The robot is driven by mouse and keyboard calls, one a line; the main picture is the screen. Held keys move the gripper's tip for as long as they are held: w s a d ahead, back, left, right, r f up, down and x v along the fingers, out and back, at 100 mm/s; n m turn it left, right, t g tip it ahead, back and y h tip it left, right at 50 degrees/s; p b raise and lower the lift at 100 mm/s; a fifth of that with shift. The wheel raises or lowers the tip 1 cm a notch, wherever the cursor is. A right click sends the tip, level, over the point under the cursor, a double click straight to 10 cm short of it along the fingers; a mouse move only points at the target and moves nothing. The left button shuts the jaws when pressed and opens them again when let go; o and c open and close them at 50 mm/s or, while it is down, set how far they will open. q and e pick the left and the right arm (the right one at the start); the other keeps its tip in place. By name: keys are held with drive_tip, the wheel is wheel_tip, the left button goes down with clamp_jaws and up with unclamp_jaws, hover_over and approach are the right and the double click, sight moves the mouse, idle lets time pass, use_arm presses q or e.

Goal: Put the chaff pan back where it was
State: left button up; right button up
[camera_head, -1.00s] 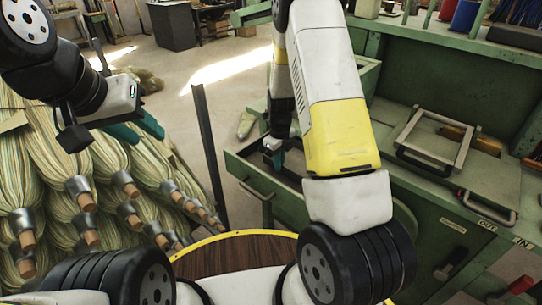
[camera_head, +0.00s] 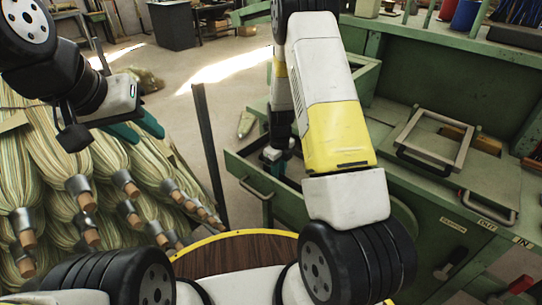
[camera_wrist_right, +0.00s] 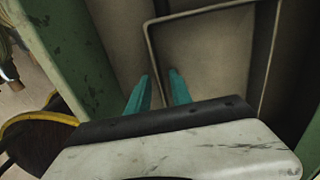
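A grey, thin-rimmed rectangular pan (camera_wrist_right: 205,52), which looks like the chaff pan, lies in the open green drawer in the right wrist view. In the head view my right arm hides most of the drawer's inside. In the head view the right gripper (camera_head: 279,166) is low, inside the drawer. My left gripper (camera_head: 149,135) is open and empty above the brooms.
The open drawer (camera_head: 252,178) juts from the green bench (camera_head: 440,225). A square frame (camera_head: 432,140) lies on the bench top. Bundled brooms (camera_head: 75,165) fill the left. A dark post (camera_head: 209,150) stands between them and the drawer.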

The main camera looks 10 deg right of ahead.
drive_tip(key=s+r+n+t+y, duration=0.1)
drive_tip(key=s+r+n, duration=0.15)
drive_tip(key=r, duration=0.85)
drive_tip(key=s+r+n, duration=0.1)
drive_tip(key=r+n, duration=0.2)
drive_tip(key=r, duration=0.8)
drive_tip(key=s+a+r+n+t, duration=0.1)
drive_tip(key=s+r+n+t, duration=0.1)
drive_tip(key=s+r+n, duration=0.6)
drive_tip(key=s+a+r+n+t+y, duration=0.1)
drive_tip(key=s+r+n+t, duration=0.2)
drive_tip(key=s+r+n, duration=0.5)
drive_tip(key=s+n, duration=0.4)
drive_tip(key=n, duration=0.3)
drive_tip(key=shift+s, duration=0.4)
drive_tip(key=shift+a+n, duration=0.1)
drive_tip(key=shift+n, duration=0.15)
